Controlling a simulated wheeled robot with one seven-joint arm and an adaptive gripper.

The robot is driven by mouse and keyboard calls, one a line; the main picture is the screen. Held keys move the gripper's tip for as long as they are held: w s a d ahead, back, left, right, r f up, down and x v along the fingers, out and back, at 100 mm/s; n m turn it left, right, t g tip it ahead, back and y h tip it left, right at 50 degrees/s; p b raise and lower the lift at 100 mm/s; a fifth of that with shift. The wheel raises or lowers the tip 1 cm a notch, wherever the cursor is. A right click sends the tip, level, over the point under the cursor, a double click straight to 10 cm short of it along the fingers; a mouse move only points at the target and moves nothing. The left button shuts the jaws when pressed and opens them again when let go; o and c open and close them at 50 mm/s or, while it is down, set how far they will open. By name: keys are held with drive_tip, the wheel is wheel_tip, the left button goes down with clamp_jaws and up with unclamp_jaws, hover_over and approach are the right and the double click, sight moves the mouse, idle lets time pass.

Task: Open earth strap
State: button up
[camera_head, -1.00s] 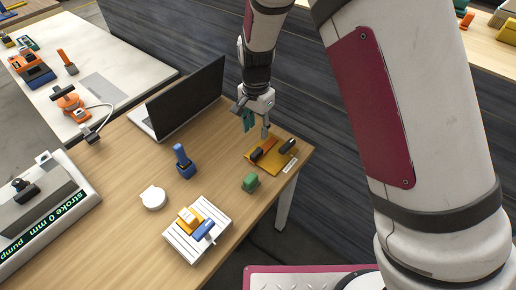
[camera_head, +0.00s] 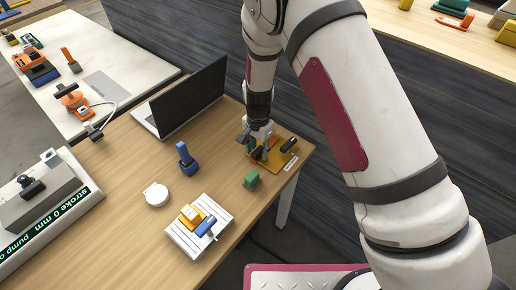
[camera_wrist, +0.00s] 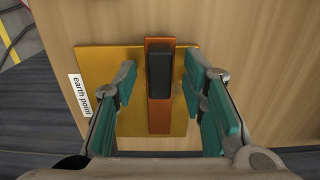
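A yellow plate (camera_wrist: 95,60) with a white "earth point" label (camera_wrist: 79,98) lies on the wooden table. In the wrist view, an orange strap (camera_wrist: 159,120) with a black grip (camera_wrist: 160,70) runs along the plate's middle. My gripper (camera_wrist: 162,78) is open, its teal-padded fingers on either side of the strap, with a gap visible on both sides. In the head view my gripper (camera_head: 262,150) is down at the plate (camera_head: 277,166) and hides part of it. A black handle (camera_head: 289,145) shows right of the gripper there.
A green block (camera_head: 251,180) stands near the plate. An open laptop (camera_head: 190,97), a blue upright device (camera_head: 186,158), a white round object (camera_head: 156,195) and a white slatted block (camera_head: 181,237) share the table. Bare wood lies between them.

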clamp_jaws()
